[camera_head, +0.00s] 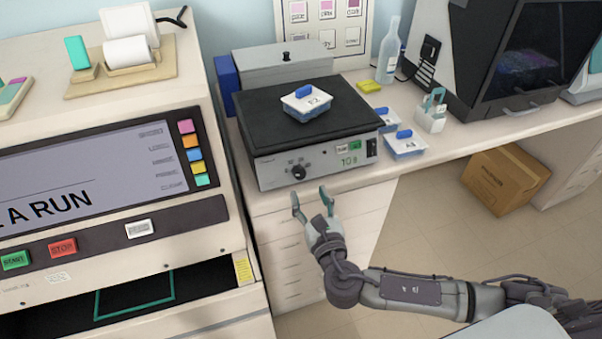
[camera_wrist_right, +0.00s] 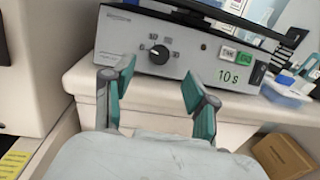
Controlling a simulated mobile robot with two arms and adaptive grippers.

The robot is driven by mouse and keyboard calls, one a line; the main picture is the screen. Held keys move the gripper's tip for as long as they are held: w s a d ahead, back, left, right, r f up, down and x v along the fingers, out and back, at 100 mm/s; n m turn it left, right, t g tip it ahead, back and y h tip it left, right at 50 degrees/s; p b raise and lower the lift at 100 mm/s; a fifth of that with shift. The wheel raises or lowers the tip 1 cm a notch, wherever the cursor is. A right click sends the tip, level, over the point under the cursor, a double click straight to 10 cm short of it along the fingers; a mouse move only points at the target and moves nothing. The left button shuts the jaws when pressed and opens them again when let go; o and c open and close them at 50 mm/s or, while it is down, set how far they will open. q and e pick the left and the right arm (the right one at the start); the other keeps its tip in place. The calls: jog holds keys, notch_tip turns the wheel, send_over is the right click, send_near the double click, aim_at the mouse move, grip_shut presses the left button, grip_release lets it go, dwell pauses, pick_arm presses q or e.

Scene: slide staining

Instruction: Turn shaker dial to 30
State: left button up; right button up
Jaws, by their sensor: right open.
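The shaker (camera_head: 260,165) stands on the bench, its dark platform on top and its grey front panel facing me. The black dial (camera_head: 298,172) is on the panel's left half; it also shows in the right wrist view (camera_wrist_right: 159,54). A green readout (camera_wrist_right: 228,77) on the panel shows 10 s. My right gripper (camera_head: 311,197) is open and empty, below and in front of the panel, apart from the dial. In the right wrist view its fingers (camera_wrist_right: 157,85) are spread, with the dial seen beyond and between them. My left gripper is not in view.
A blue-and-white box (camera_head: 306,103) sits on the shaker platform. Similar boxes (camera_head: 405,145) stand to the right. A large staining machine (camera_head: 110,130) fills the left. A cardboard box (camera_head: 507,180) is on the floor. Space in front of the panel is free.

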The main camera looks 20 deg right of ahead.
aim_at(300, 176)
jog(key=w, duration=0.7)
jog(key=shift+w+p, duration=0.15)
jog(key=shift+p, duration=0.25)
grip_shut()
